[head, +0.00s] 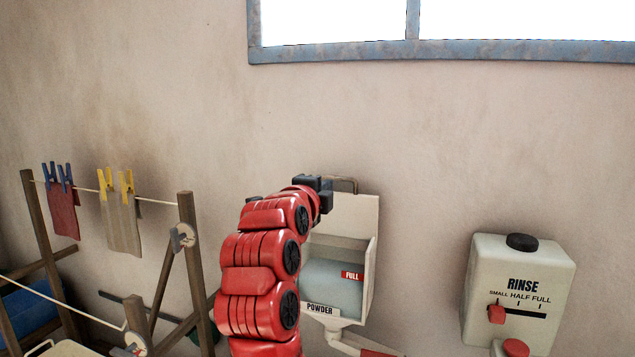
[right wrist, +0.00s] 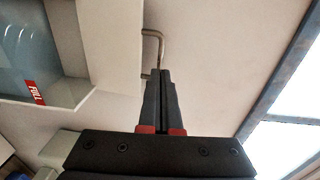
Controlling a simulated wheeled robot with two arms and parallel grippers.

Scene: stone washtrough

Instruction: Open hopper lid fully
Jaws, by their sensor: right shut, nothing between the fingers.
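The powder hopper (head: 368,283) is a cream box on the wall with a "POWDER" label (head: 320,309). Its lid (head: 356,216) stands upright at the back, and the inside shows a pale blue-grey fill with a red "FULL" tag (head: 352,276). A bent metal handle (head: 345,184) is at the lid's top edge; it also shows in the right wrist view (right wrist: 152,36). My right gripper (head: 326,192) is at the lid's top left, beside the handle. In the right wrist view its fingers (right wrist: 162,76) are shut and empty, close to the handle; contact is unclear. My left gripper is out of view.
A rinse dispenser (head: 515,290) with a red slider and black cap is on the right. A wooden drying rack (head: 188,230) with pegged cloths stands left. A window (head: 415,52) is above; the wall between is bare.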

